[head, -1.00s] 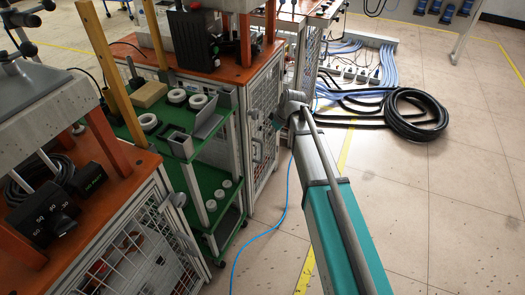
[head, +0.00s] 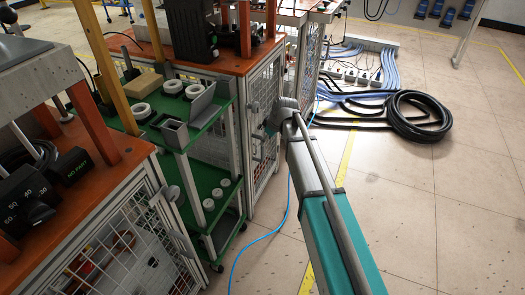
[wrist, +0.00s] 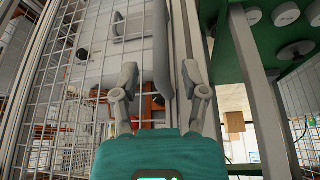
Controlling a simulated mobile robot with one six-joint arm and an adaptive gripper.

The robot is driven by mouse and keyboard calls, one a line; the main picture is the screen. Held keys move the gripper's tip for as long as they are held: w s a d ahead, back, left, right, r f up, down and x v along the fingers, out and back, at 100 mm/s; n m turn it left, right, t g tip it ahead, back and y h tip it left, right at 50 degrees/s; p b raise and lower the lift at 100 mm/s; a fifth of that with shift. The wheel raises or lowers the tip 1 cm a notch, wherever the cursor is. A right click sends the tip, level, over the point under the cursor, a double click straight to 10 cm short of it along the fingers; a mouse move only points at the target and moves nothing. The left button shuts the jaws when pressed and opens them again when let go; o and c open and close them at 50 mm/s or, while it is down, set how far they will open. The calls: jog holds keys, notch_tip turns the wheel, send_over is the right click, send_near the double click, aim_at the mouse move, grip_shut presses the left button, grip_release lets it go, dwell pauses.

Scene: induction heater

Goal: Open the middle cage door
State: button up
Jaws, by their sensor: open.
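The middle cage door (head: 265,125) is a light mesh panel in a metal frame under an orange worktop. It looks shut in the head view. My gripper (wrist: 158,72) is at the door's outer face, with its arm reaching in from the lower right. In the wrist view its two fingers are apart and empty. A grey rounded upright handle (wrist: 161,45) shows between the fingertips, beside the door's mesh (wrist: 85,60). I cannot tell how deep the handle sits between them. In the head view my gripper partly hides the door.
A green shelf cart (head: 150,125) with white rings stands left of the door; its post (wrist: 255,85) is close right of my gripper. A nearer mesh cabinet (head: 120,250) fills the lower left. A blue cable (head: 265,234) and black hose coil (head: 415,115) lie on the floor.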

jog(key=b, duration=0.5)
send_over(263, 159)
jog(key=shift+w+a+f, duration=0.1)
jog(key=shift+w+f, duration=0.1)
jog(key=shift+f, duration=1.05)
jog(key=shift+w+f, duration=0.15)
jog(key=shift+f, duration=1.1)
jog(key=shift+p, duration=0.3)
grip_shut()
